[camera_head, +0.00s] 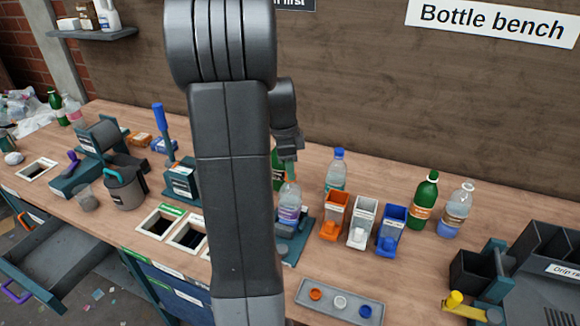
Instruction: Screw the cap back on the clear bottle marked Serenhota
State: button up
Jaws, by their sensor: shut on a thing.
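A clear bottle (290,206) with a purple-pink label stands upright in the middle, partly behind my arm, at a teal holder (293,248). My gripper (288,157) points down just above its neck. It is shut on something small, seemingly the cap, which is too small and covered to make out. I cannot tell whether it touches the neck. Another clear bottle (336,172) with a blue cap stands behind, and a third clear bottle (456,212) stands at the right. No bottle label is readable, so I cannot confirm which is Serenhota.
Orange (334,218), white (362,222) and blue (391,231) dispensers stand right of the holder. A grey tray (329,311) with orange, white and blue caps lies in front. Green bottles stand behind my arm and at the right (424,203). A dark rack (545,285) fills the right front.

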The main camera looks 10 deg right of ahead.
jog(key=m, duration=0.3)
jog(key=shift+m, duration=0.4)
jog(key=shift+m+g, duration=0.3)
jog(key=shift+m, duration=0.3)
jog(key=m, duration=0.3)
jog(key=shift+y+p, duration=0.3)
jog(key=shift+p, duration=0.05)
jog(key=o, duration=1)
jog(key=shift+o, duration=0.2)
notch_tip(320, 180, up, 14)
jog(key=w+a+b, duration=0.1)
jog(key=shift+w+f, duration=0.15)
jog(key=shift+f, duration=0.05)
